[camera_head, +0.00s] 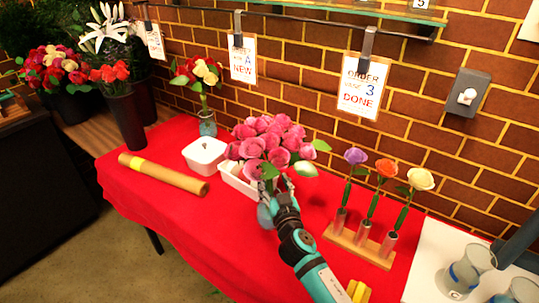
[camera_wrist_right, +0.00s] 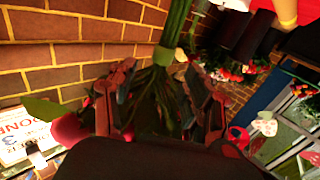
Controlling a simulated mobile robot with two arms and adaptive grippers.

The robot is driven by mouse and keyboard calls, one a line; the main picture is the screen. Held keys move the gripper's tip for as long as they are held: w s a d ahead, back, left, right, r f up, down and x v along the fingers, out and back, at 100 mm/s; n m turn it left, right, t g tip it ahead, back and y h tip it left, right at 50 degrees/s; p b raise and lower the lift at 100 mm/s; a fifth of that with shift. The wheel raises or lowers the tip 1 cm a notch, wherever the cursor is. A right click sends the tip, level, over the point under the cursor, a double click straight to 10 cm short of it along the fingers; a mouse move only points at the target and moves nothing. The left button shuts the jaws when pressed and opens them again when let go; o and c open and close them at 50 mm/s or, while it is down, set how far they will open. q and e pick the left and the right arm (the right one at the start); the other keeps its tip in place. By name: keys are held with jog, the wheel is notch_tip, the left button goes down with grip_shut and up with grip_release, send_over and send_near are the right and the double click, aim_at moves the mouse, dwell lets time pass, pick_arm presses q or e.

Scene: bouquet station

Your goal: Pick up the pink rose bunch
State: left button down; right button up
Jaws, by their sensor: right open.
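The pink rose bunch (camera_head: 265,142) has a full head of pink blooms above a white tray (camera_head: 238,180) on the red-covered table. My right gripper (camera_head: 277,187) is just below the blooms, at the front of the bunch, and hides its lower part. I cannot tell whether the fingers touch the stems. A pink bloom (camera_wrist_right: 70,130) shows at the left there. My left gripper is not in view.
A wooden stand (camera_head: 357,245) with single flowers in tubes is close right of my right arm. Glasses (camera_head: 466,272) stand at the right. A brick wall is behind.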

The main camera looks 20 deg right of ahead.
aim_at(270, 173)
jog(key=w+p, duration=0.1)
jog(key=w, duration=0.4)
jog(key=shift+d, duration=0.1)
jog(key=shift+r, duration=0.1)
jog(key=shift+c, duration=0.2)
grip_shut()
